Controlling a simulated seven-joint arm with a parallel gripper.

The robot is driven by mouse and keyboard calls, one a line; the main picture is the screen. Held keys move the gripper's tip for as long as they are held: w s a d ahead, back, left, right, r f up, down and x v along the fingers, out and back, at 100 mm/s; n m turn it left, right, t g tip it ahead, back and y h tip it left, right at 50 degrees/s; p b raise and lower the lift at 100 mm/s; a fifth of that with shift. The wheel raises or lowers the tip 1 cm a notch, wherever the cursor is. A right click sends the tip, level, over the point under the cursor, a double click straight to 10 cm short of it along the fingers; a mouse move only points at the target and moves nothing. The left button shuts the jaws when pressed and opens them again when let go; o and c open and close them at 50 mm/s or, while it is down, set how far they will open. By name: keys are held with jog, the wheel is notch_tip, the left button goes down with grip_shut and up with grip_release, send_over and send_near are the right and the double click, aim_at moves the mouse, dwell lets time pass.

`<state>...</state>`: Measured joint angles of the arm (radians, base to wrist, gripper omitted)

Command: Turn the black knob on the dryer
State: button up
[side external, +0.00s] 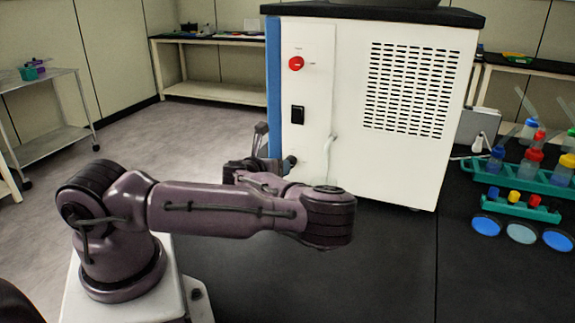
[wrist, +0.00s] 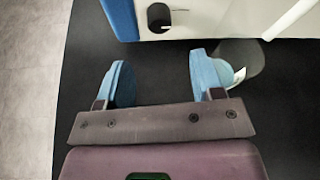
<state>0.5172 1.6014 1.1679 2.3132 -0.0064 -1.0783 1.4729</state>
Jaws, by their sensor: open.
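The dryer (side external: 345,85) is a white cabinet with a blue edge and a dark top. The black knob (wrist: 158,17) shows in the wrist view on the dryer's white face, at the top of the picture. In the side view a small dark round part (side external: 291,160), likely this knob, sits low on the face just beyond my arm. My gripper (wrist: 163,78) is open and empty, its two blue fingers apart and short of the knob, with bare dark surface between them. In the side view my gripper is mostly hidden behind my arm.
A dark grey cylinder (wrist: 238,55) stands beside my right finger in the wrist view. The dryer face also bears a red button (side external: 296,63), a black switch (side external: 297,115) and a white hose (side external: 329,158). A teal rack (side external: 520,176) with bottles stands at right. The black bench front is clear.

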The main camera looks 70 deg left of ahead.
jog(key=x, duration=0.9)
jog(key=shift+w, duration=0.1)
jog(key=shift+c, duration=0.4)
jog(key=c, duration=0.8)
jog(key=shift+c, duration=0.2)
jog(key=shift+n, duration=0.3)
jog(key=shift+f+n+t+h, duration=0.1)
jog(key=shift+n+t+h, duration=0.15)
jog(key=shift+n+t, duration=1.45)
jog(key=shift+f+n+t+h, duration=0.15)
jog(key=shift+n+t, duration=0.5)
jog(key=shift+n, duration=2.2)
jog(key=shift+n+t+h, duration=0.3)
jog(key=shift+n+t, duration=0.85)
jog(key=shift+n, duration=1.1)
